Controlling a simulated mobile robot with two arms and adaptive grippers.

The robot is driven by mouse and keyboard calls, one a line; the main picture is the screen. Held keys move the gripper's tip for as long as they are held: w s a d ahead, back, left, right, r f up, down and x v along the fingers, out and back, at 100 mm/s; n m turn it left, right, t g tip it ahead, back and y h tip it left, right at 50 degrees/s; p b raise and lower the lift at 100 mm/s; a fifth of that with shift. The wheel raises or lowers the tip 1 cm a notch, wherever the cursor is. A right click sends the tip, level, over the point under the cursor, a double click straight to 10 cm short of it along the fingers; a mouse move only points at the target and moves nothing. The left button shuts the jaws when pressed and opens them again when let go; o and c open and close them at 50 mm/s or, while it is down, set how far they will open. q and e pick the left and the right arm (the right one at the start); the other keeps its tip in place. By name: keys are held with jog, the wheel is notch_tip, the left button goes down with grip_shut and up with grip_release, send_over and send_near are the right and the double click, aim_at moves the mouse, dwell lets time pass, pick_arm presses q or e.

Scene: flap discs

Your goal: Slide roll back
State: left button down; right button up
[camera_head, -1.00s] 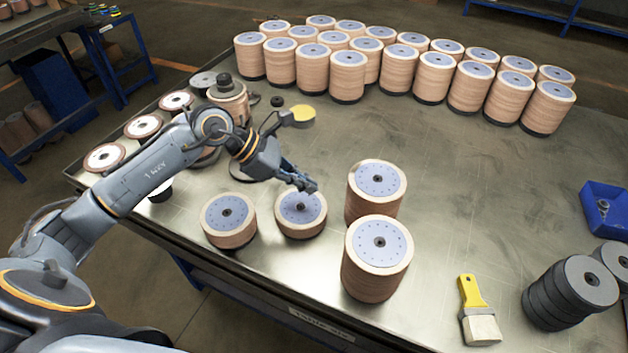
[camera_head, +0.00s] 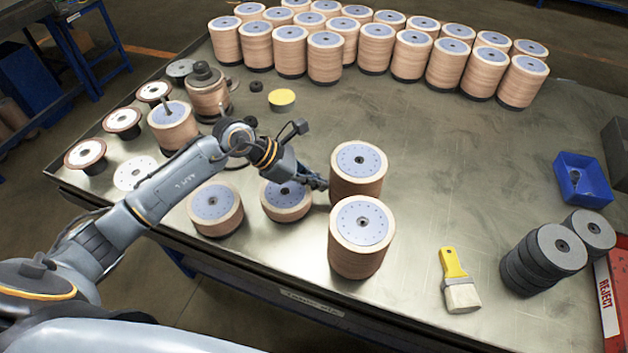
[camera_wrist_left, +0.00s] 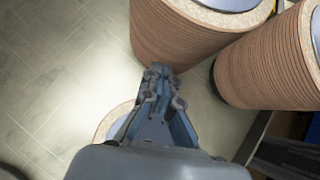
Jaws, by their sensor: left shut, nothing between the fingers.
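Two tall rolls of stacked flap discs with blue-grey tops stand near the table's front middle, a rear roll (camera_head: 358,172) and a front roll (camera_head: 360,238). My left gripper (camera_head: 322,183) is shut and empty, at the left side of the rear roll. In the left wrist view the gripper (camera_wrist_left: 160,72) has its tips against or very close to the rear roll (camera_wrist_left: 178,40); I cannot tell if they touch. The front roll (camera_wrist_left: 268,62) is at the right there. Two shorter rolls (camera_head: 215,208) (camera_head: 286,200) stand to the left, one partly under my gripper. My right gripper is not in view.
Several tall rolls (camera_head: 375,45) stand in rows at the back. A yellow brush (camera_head: 457,280), black discs (camera_head: 545,255), a blue bin (camera_head: 581,180) and a red reject tray (camera_head: 607,300) are at the right. Bare table (camera_head: 455,150) lies right of and behind the rear roll.

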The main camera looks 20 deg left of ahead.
pick_arm(q)
jog(key=w+d+b, duration=0.3)
jog(key=d, duration=0.3)
jog(key=w+d+b, duration=0.2)
jog(key=d, duration=0.4)
jog(key=w+d+b, duration=0.3)
jog(key=d, duration=0.3)
jog(key=shift+w+d+f+b, duration=0.15)
jog(key=shift+w+d+b, duration=0.15)
jog(key=shift+b, duration=0.05)
jog(key=shift+w+d, duration=0.2)
jog(key=shift+d, duration=0.2)
jog(key=shift+r, duration=0.2)
